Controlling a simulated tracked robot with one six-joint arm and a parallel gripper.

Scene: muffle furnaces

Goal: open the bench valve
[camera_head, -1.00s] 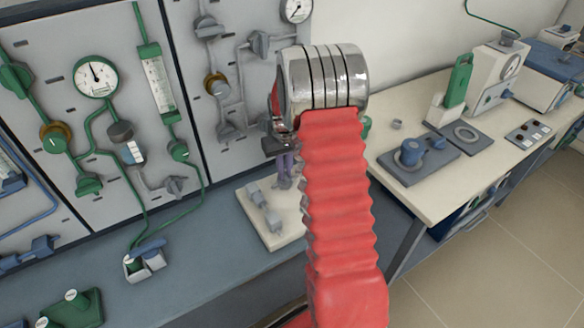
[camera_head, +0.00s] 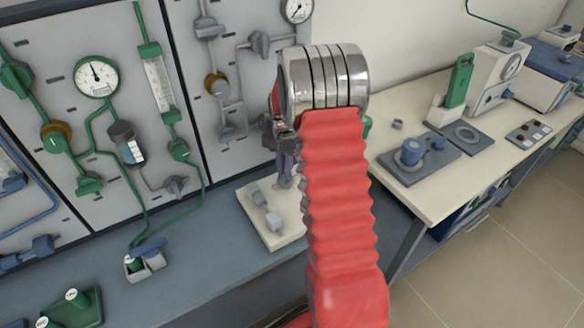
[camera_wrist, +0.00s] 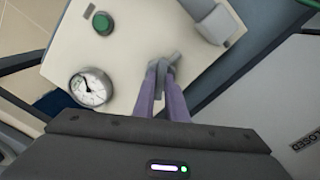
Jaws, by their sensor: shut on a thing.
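In the wrist view, my gripper (camera_wrist: 163,86) has two purple fingers shut on a small grey handle (camera_wrist: 168,63), which I take as the bench valve's handle. It stands on a cream plate (camera_wrist: 125,60). In the head view, the purple fingers of my gripper (camera_head: 286,175) show beside my red arm, over a cream base (camera_head: 261,230) on the blue-grey bench. Grey fittings (camera_head: 265,212) lie on that base. My arm hides the base's right part, and the handle cannot be made out there.
The wrist view shows a round gauge (camera_wrist: 91,88), a green button (camera_wrist: 103,23) and a grey block (camera_wrist: 217,22) near the handle. A panel (camera_head: 60,110) of pipes and gauges stands behind the bench. A cream table (camera_head: 425,190) with instruments is at right.

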